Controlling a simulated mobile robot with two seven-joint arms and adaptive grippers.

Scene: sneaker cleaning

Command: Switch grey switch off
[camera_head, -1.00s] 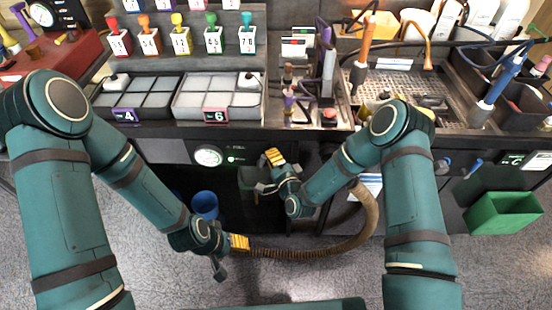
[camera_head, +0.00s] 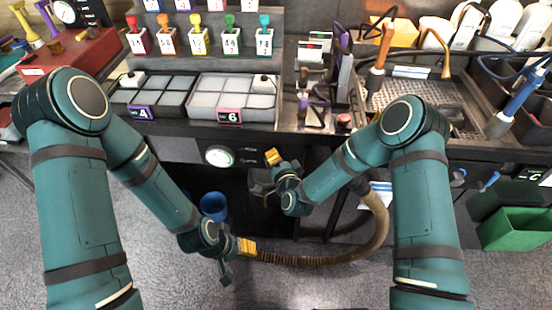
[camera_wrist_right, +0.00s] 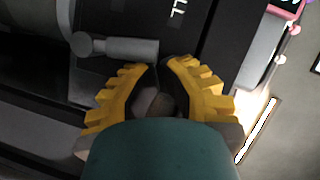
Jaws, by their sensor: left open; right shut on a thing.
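In the right wrist view, a grey switch (camera_wrist_right: 130,48), with a bar-shaped handle and a rounded end, lies on the dark panel. It is just past my right gripper's yellow fingertips (camera_wrist_right: 165,64), and its right end meets them. My right gripper (camera_head: 266,171) is shut at the bench front, right of a round white dial. A dark rounded shape between its fingers is unclear. In the head view the switch is hidden or too small to tell. My left gripper (camera_head: 236,262) is open, low before the bench, by the end of a brown ribbed hose (camera_head: 345,250).
The round dial (camera_head: 219,156) is on the front panel. A blue bin (camera_head: 214,205) stands below, and a green bin (camera_head: 512,229) is at the right. Compartment trays (camera_head: 232,97) and numbered tags fill the bench top. The grey floor in front is mostly clear.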

